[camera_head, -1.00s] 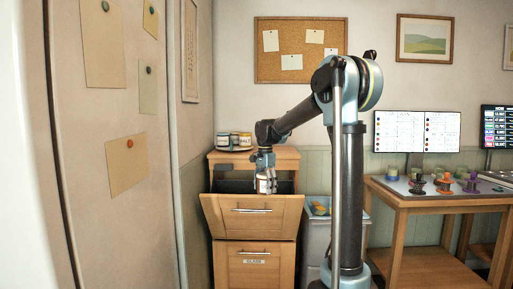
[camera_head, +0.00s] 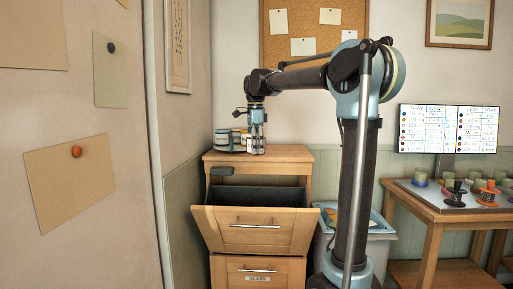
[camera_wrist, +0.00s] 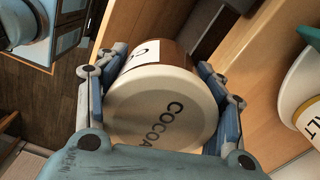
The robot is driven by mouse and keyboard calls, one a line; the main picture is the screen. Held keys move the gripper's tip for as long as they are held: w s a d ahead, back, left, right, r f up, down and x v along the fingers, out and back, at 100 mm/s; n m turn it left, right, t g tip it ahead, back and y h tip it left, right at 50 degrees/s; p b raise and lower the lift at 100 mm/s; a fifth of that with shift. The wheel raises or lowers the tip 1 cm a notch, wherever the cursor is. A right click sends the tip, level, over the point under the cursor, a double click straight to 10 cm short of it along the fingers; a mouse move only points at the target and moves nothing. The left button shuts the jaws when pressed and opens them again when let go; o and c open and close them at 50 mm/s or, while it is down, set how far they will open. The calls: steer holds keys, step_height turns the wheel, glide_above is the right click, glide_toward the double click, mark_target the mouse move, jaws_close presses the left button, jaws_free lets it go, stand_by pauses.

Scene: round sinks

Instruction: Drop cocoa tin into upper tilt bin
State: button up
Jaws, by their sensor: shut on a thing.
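The cocoa tin (camera_wrist: 160,112) is between my gripper's fingers in the wrist view. Its pale lid reads COCOA, and its side is brown with a white label. My gripper (camera_head: 257,143) is shut on it. In the head view the gripper points down, in front of the tins on the cabinet top and higher than the bin opening. The tin is small and partly covered by the fingers there. The upper tilt bin (camera_head: 256,229) is tipped open toward me, with a dark interior showing behind its wooden front.
A tray of several tins (camera_head: 223,140) stands on the cabinet top (camera_head: 288,154); a SALT tin (camera_wrist: 307,118) shows at right in the wrist view. The lower bin (camera_head: 258,270), labelled GLASS, is shut. A grey container (camera_head: 378,245) stands right of the cabinet. A desk (camera_head: 432,203) is farther right.

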steer(key=shift+w+f, duration=0.15)
steer(key=shift+f, duration=0.1)
steer(key=shift+d+f, duration=0.1)
steer(key=shift+f, duration=0.6)
step_height(320, 180, down, 13)
stand_by(0.4)
steer(key=o, duration=1.1)
steer(key=shift+o, duration=0.2)
step_height(320, 180, up, 12)
stand_by(0.4)
